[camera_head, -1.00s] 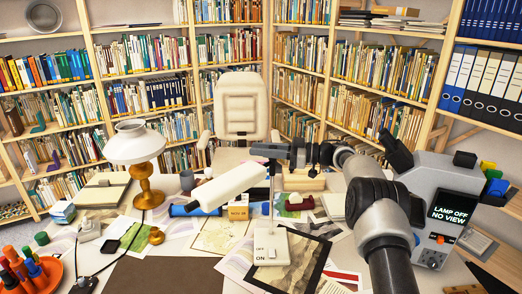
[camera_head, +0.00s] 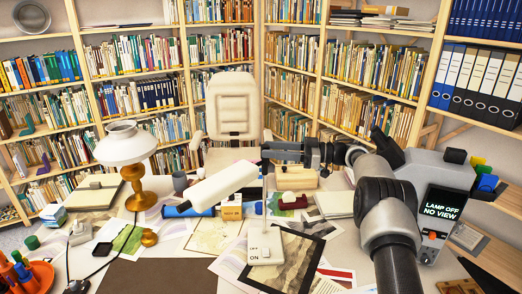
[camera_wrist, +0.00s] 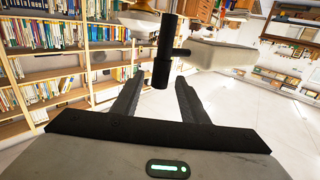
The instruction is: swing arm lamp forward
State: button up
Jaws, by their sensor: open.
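The arm lamp has a white bar-shaped head (camera_head: 222,187), a thin upright stem (camera_head: 264,205) and a white base with an ON/OFF switch (camera_head: 265,245). It stands on the desk, its head pointing left and toward the front. My gripper (camera_head: 268,152) is at the top of the stem, above the inner end of the head. In the wrist view my gripper (camera_wrist: 160,74) is open. A black upright joint (camera_wrist: 161,72) with the pale head (camera_wrist: 235,56) attached shows between the fingers, with gaps on both sides. I cannot tell whether a finger touches it.
A brass lamp with a white shade (camera_head: 125,145) stands at the left. A grey device (camera_head: 430,190) reading "LAMP OFF NO VIEW" stands at the right. A chair (camera_head: 230,110) and full bookshelves are behind. Prints and papers (camera_head: 285,265) cover the desk around the lamp base.

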jog(key=shift+d, duration=0.5)
